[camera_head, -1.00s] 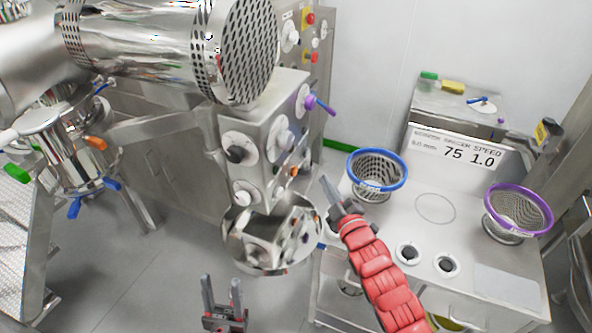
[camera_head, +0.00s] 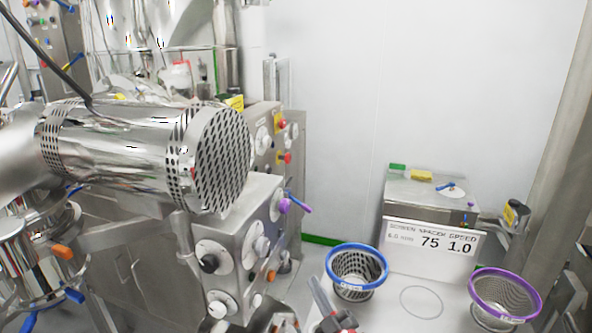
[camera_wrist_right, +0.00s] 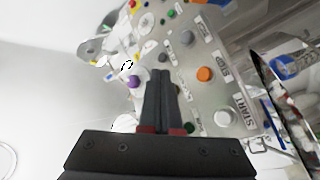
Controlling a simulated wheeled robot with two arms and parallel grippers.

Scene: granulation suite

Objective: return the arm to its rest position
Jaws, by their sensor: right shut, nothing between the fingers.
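My right gripper (camera_head: 319,286) is at the bottom edge of the head view, left of and a little nearer than the blue-rimmed basket (camera_head: 354,289). In the right wrist view its two dark fingers (camera_wrist_right: 161,82) are together with nothing between them. They point toward a grey control panel (camera_wrist_right: 200,65) with coloured buttons, a purple knob and a START label. Whether the fingertips touch the panel cannot be told. Most of the right arm is cut off below the head view. My left gripper is out of the head view.
A steel machine with a perforated cylinder (camera_head: 222,160) and a knobbed control box (camera_head: 236,240) stands at left. At right, a bench holds the blue-rimmed basket, a purple-rimmed basket (camera_head: 505,296) and a sign reading 75 1.0 (camera_head: 430,250). The wall behind is bare.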

